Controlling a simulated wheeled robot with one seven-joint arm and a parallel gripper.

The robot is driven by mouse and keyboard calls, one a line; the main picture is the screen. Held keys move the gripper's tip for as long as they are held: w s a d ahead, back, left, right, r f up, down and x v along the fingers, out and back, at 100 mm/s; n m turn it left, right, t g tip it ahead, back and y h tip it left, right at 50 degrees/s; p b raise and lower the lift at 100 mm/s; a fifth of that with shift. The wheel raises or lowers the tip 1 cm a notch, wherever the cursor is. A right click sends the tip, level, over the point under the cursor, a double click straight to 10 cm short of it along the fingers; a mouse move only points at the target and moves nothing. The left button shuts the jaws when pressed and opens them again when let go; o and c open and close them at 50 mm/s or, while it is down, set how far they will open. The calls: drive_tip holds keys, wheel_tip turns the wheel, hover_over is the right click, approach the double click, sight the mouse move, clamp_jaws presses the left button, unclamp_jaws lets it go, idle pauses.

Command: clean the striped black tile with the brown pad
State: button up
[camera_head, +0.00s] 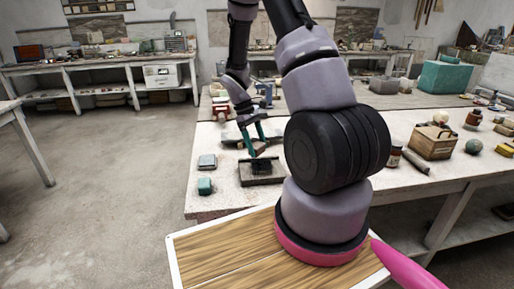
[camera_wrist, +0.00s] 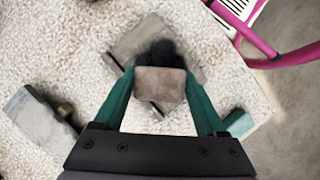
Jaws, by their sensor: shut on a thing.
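My gripper (camera_head: 257,145) has teal fingers and is shut on the brown pad (camera_head: 259,150). In the wrist view the pad (camera_wrist: 160,84) sits between the two fingertips (camera_wrist: 159,92). Below it on the white table lies a dark grey tile (camera_head: 245,178) with a black patch (camera_head: 262,166) on top. In the wrist view this tile (camera_wrist: 125,48) is partly hidden behind the pad, and the black patch (camera_wrist: 160,52) shows just beyond the pad. I cannot make out stripes on the tile. I cannot tell whether the pad touches it.
A grey block (camera_head: 207,161) and a green block (camera_head: 205,186) stand left of the tile, near the table's left edge. A wooden box (camera_head: 432,142) and a greenish ball (camera_head: 473,147) are at the right. The speckled tabletop (camera_head: 225,205) is bare in front of the tile.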

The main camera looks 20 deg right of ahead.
drive_tip(key=shift+r, duration=2)
